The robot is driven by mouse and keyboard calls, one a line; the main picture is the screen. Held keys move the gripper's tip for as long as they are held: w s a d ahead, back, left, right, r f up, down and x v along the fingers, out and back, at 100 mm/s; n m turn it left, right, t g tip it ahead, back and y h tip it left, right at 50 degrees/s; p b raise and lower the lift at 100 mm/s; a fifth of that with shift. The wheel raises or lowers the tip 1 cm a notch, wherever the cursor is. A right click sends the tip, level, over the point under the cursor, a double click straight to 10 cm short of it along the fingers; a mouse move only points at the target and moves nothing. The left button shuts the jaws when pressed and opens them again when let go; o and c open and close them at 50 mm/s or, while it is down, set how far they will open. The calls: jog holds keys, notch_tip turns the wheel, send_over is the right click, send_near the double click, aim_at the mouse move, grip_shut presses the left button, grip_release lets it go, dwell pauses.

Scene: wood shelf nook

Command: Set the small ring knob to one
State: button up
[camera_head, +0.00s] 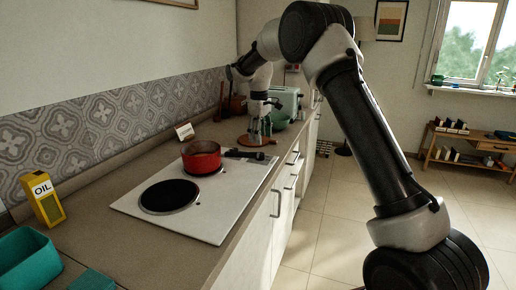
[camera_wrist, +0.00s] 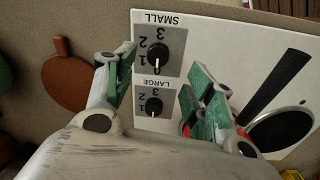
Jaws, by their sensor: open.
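The small ring knob (camera_wrist: 156,52) is a black dial on the white hob panel, beside the SMALL label, which reads upside down in the wrist view. The numbers 3, 2 and 1 run down its left side. Its white pointer line points down in the picture, away from the 1. The large ring knob (camera_wrist: 153,105) sits below it, its pointer also down. My gripper (camera_wrist: 163,84) is open and empty, with green-padded fingers to the left and right of the knobs, apart from them. In the head view my gripper (camera_head: 261,136) is at the hob's far end; the knobs cannot be made out there.
A red pot (camera_head: 201,160) stands on the hob (camera_head: 134,203), its black handle (camera_head: 246,154) reaching toward my gripper. A brown round board (camera_head: 245,140) lies beyond the hob. A yellow oil box (camera_head: 45,200) and teal container (camera_head: 24,262) stand at the near left.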

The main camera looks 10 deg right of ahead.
jog(key=shift+w+a+f, duration=0.1)
jog(key=shift+w+f, duration=0.15)
jog(key=shift+f, duration=0.1)
notch_tip(320, 180, down, 7)
jog(key=shift+w+f, duration=0.1)
jog(key=shift+f, duration=0.1)
jog(key=c, duration=1)
